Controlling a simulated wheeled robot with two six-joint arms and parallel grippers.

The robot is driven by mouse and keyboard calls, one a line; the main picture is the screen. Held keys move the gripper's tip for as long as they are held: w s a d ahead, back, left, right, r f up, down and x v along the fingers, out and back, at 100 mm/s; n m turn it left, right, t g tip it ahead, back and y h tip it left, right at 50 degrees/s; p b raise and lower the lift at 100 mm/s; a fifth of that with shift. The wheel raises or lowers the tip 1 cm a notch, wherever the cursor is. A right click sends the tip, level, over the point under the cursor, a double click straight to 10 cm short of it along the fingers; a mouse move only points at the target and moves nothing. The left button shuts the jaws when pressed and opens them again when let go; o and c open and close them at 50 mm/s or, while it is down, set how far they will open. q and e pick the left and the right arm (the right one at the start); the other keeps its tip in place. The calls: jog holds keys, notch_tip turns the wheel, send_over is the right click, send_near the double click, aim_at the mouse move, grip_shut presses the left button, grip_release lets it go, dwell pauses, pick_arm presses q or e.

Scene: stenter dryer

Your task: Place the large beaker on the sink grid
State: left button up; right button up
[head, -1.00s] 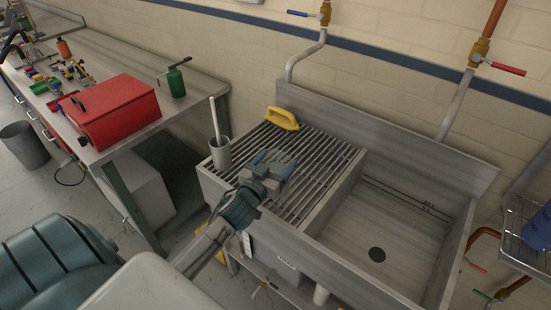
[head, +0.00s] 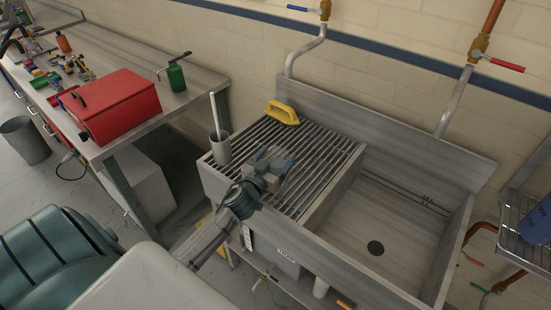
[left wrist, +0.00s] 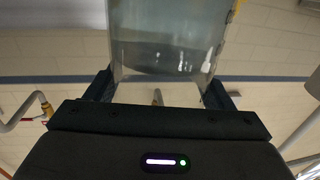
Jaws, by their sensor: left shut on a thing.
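The large beaker (left wrist: 165,45) is clear glass and fills the upper middle of the left wrist view. My left gripper (left wrist: 160,90) is shut on it, with one dark finger on each side. In the head view my left gripper (head: 274,162) is over the front middle of the sink grid (head: 315,150), a set of grey parallel slats left of the basin. The beaker cannot be made out there, and I cannot tell whether it touches the slats. My right gripper is not in view.
A grey cup with a brush (head: 221,151) stands at the grid's left edge, close to my left gripper. A yellow-handled item (head: 283,113) lies at the grid's back. The sink basin (head: 385,215) is empty. The grid's right part is clear.

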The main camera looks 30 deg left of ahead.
pick_arm(q)
jog(key=o, duration=1.9)
jog(key=shift+r+p, duration=0.15)
jog(key=shift+p, duration=0.15)
jog(key=s+b, duration=0.1)
jog(key=s+f+b, duration=0.1)
jog(key=s+b, duration=0.1)
jog(key=shift+s+d, duration=0.15)
jog(key=shift+s, duration=0.15)
jog(key=s+b, duration=0.4)
jog(key=s, duration=0.4)
jog(key=shift+s+d+r, duration=0.2)
jog(key=shift+d+r, duration=0.15)
jog(key=shift+r, duration=0.1)
